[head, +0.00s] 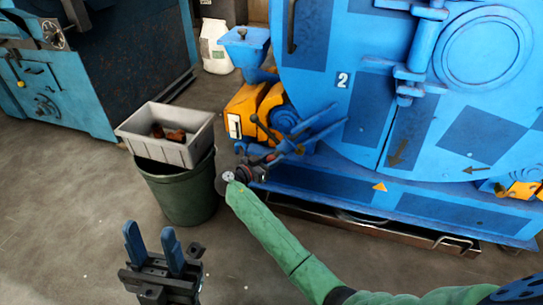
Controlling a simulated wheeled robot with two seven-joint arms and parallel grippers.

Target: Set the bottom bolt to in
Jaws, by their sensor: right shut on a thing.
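The blue machine's big round door (390,75) fills the upper right. At its lower left edge sits what looks like the bottom bolt (318,132), blue bars beside an orange housing. My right gripper (290,150) is at the near end of these bars, shut on part of them. Its fingers blend with the blue metal, so the exact grip and the bolt's position are hard to tell. My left gripper (153,243) is in the foreground at lower left, fingers upright and apart, empty and away from the machine.
A grey bin (168,155) with reddish-brown pieces rests on a dark green barrel (183,195), left of my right gripper. The machine's lower ledge (400,205) runs right. Another blue machine (90,80) stands at upper left.

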